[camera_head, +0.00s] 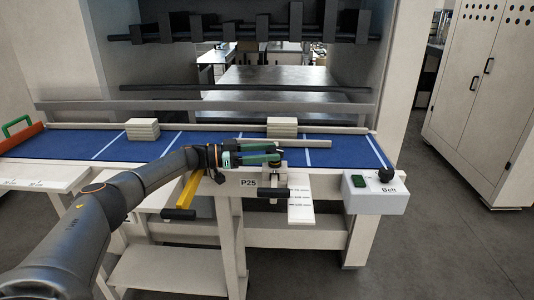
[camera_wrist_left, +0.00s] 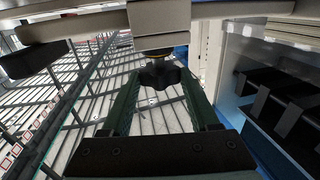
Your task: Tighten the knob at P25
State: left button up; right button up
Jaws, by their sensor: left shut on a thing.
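The P25 label (camera_head: 250,183) is on the front beam of the blue belt table. A black lobed knob (camera_wrist_left: 160,75) shows in the left wrist view, under a pale bracket with a yellowish collar. My left gripper (camera_head: 277,156) reaches in from the left just above the P25 label. Its green fingers stand on both sides of the knob, and it is shut on the knob. In the head view the fingers largely hide the knob. My right gripper is in neither view.
A white scale plate (camera_head: 301,205) and a black handle (camera_head: 272,193) sit beside the label. A yellow lever (camera_head: 190,189) is to the left. The Belt control box (camera_head: 375,200) is at the right end. Stacked pale blocks (camera_head: 142,129) rest on the blue belt (camera_head: 60,144).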

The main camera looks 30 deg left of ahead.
aim_at(267, 151)
pick_arm(q)
jog(key=o, duration=1)
jog(key=shift+r, duration=0.45)
jog(key=o, duration=0.4)
jog(key=shift+f, duration=0.25)
jog(key=shift+c, duration=0.2)
notch_tip(267, 151, up, 4)
jog(key=shift+s+f, duration=0.15)
jog(key=s+d+r, duration=0.7)
jog(key=s+r, duration=0.2)
jog(key=s, duration=0.2)
jog(key=shift+s+d+r, duration=0.15)
jog(key=shift+s+d, duration=0.1)
